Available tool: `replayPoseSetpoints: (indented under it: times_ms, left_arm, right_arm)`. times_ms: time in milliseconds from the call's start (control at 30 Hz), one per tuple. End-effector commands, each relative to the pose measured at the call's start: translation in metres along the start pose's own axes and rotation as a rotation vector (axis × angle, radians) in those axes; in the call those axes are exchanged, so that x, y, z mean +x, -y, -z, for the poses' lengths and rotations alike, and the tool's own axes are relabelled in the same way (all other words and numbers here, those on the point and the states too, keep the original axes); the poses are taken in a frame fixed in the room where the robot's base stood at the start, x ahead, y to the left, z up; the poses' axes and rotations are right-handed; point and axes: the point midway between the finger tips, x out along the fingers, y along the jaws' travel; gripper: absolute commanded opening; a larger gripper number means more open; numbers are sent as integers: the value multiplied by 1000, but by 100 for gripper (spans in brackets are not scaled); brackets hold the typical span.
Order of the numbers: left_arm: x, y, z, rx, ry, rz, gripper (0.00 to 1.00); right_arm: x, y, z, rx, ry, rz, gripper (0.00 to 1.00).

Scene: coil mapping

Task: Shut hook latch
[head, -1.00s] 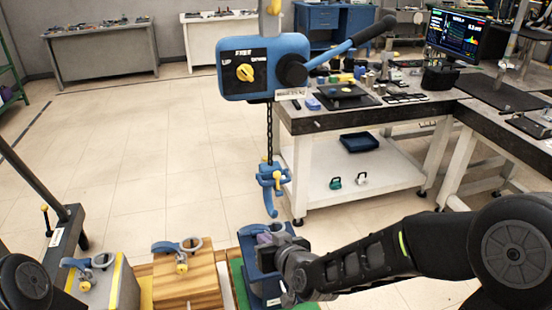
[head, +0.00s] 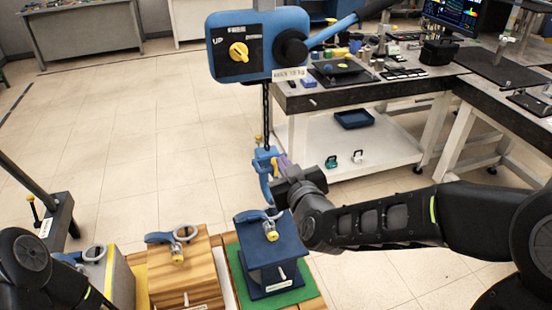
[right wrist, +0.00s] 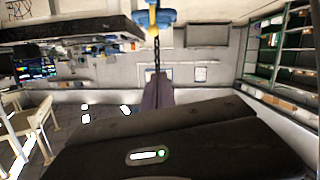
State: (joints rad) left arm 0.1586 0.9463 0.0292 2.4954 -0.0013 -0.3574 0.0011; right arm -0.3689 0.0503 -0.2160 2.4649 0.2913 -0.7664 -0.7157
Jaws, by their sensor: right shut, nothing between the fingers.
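The blue hook (head: 263,172) hangs on a chain from the blue hoist box (head: 258,47). Its yellow latch (head: 275,168) is on its right side in the head view. Whether the latch touches the hook tip is too small to tell. My right gripper (head: 283,162) is shut and empty, with its purple fingertips just right of the latch; I cannot tell if they touch. In the right wrist view the shut fingers (right wrist: 157,94) show in front of the chain (right wrist: 156,55), with the blue hook block (right wrist: 153,17) at the top edge. My left gripper is out of view.
Below the hook stands a dark blue block (head: 266,258) with a ring on top, on a green mat (head: 300,293). A wooden block (head: 183,275) and a grey block (head: 97,268) stand to its left. A workbench (head: 372,97) is behind.

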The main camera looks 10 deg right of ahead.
Motion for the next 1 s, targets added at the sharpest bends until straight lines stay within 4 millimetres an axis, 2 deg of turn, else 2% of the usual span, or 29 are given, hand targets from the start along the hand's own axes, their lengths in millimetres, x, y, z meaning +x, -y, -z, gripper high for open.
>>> replayPoseSetpoints:
  times_ms: [267,633,700,800,1000]
  left_arm:
    - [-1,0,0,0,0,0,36]
    - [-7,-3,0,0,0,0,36]
    - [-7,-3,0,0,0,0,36]
    - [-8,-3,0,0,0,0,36]
    - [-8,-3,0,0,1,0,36]
  right_arm:
    - [30,0,-1,-2,2,0,0]
    - [102,0,-4,-2,4,0,0]
    - [102,0,-18,-2,6,0,0]
    - [105,0,-29,-1,4,0,0]
    - [107,0,-39,1,1,1,0]
